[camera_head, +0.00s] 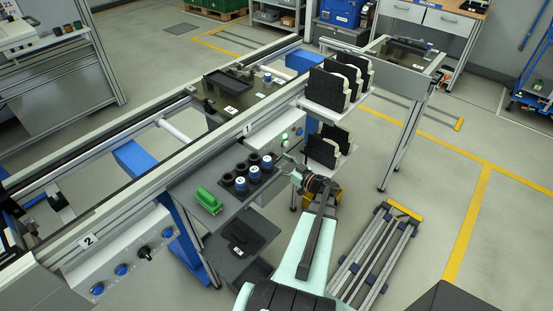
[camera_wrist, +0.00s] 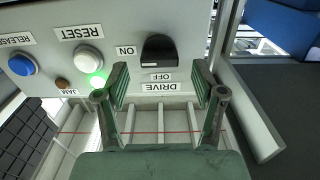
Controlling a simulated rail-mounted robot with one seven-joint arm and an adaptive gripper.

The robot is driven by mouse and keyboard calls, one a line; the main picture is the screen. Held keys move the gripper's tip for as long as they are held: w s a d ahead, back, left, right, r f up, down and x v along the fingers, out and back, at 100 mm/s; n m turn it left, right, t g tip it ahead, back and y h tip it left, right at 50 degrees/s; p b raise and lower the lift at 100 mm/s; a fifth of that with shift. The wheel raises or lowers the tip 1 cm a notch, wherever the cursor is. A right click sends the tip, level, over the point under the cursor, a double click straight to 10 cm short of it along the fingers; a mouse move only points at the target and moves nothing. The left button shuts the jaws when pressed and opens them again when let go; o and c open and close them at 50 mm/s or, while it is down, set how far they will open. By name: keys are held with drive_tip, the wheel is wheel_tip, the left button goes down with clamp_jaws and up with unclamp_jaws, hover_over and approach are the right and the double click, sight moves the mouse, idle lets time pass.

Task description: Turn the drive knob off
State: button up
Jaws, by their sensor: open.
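The black drive knob (camera_wrist: 159,49) sits on a pale control panel (camera_wrist: 112,15) in the wrist view. A DRIVE label, an OFF label and an ON label surround it. The knob's grip lies roughly crosswise with a pale line along it; I cannot surely tell its setting. My gripper (camera_wrist: 161,84) is open and empty, its two green-padded fingers spread on either side of the space just below the knob in the picture. No contact with the knob shows. In the head view my gripper (camera_head: 291,167) is close to the panel box (camera_head: 268,138), beside the small shelf.
A white RESET button (camera_wrist: 88,59), a lit green lamp (camera_wrist: 97,79), a brown JAM lamp (camera_wrist: 63,85) and a blue RELEASE button (camera_wrist: 23,65) are near the knob. In the head view, blue-topped cylinders (camera_head: 254,170) and a green part (camera_head: 208,199) stand on the shelf.

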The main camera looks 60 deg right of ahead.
drive_tip(key=shift+w+d, duration=0.1)
drive_tip(key=shift+w, duration=1.1)
drive_tip(key=c, duration=1.1)
drive_tip(key=shift+c, duration=0.2)
